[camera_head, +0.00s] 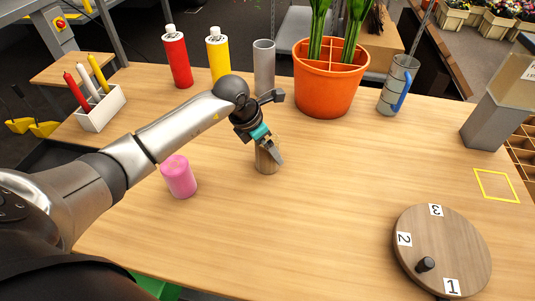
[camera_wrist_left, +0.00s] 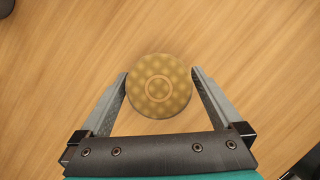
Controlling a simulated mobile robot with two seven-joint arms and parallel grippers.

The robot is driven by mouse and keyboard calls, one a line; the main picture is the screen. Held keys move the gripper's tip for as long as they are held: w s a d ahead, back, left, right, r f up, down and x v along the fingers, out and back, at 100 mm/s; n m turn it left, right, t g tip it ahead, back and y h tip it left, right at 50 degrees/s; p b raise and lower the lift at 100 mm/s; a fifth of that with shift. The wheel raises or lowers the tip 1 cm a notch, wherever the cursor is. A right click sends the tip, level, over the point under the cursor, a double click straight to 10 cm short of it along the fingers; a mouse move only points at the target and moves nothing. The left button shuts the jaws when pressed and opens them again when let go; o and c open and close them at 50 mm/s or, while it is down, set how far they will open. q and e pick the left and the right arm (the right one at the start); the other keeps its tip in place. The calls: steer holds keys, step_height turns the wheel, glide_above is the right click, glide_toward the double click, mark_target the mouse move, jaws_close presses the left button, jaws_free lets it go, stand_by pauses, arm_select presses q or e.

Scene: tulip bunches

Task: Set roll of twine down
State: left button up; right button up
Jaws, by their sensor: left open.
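The roll of twine (camera_head: 266,160) is a small tan-brown cylinder standing upright on the wooden table (camera_head: 330,200), near its middle. My left gripper (camera_head: 272,152) is directly over it, with the fingers pointing down. In the left wrist view the round, patterned top of the roll (camera_wrist_left: 159,86) lies between the two fingers of the left gripper (camera_wrist_left: 159,78). The fingers are spread, with one on each side of the roll. The gripper hides part of the roll in the head view. My right gripper is not in view.
A pink roll (camera_head: 178,176) stands left of the twine. Behind are a red bottle (camera_head: 177,60), a yellow bottle (camera_head: 218,55), a grey cylinder (camera_head: 264,68) and an orange pot (camera_head: 326,85). A numbered round board (camera_head: 445,250) lies front right. The table's centre right is clear.

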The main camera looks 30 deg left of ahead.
arm_select(q)
steer(key=shift+c, duration=0.2)
steer(key=shift+r, duration=0.1)
steer(key=c, duration=1.5)
